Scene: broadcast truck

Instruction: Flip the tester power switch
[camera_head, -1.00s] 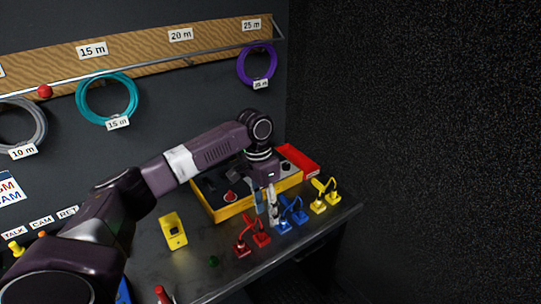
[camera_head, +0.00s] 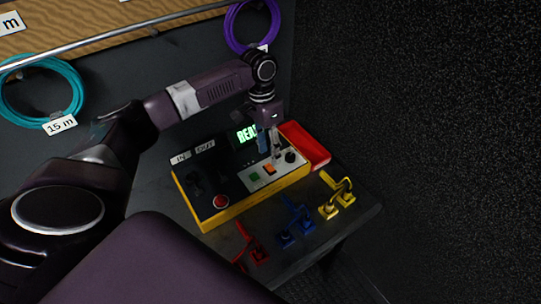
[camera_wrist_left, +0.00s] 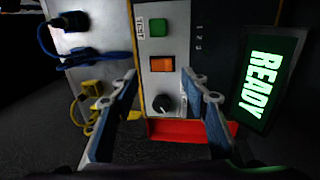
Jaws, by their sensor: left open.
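The tester (camera_head: 221,213) is a yellow box with a dark top panel, on the bench under the wall. Its display (camera_head: 246,134) glows green; in the left wrist view the display (camera_wrist_left: 268,80) reads READY. An orange rocker switch (camera_head: 269,169) sits between a green button (camera_head: 255,177) and a black knob (camera_head: 291,157). In the left wrist view, the orange switch (camera_wrist_left: 162,64) appears between the open fingers. My left gripper (camera_head: 269,147) is open and empty above the panel; its fingers point down towards the switch and knob, apparently touching neither. My right gripper is out of view.
A red tray (camera_head: 307,147) stands against the tester's right side. Red (camera_head: 252,248), blue (camera_head: 295,222) and yellow (camera_head: 338,196) plugs with cables stand along the bench's front. Coiled cables (camera_head: 41,91) hang on the wall. The bench ends at the right.

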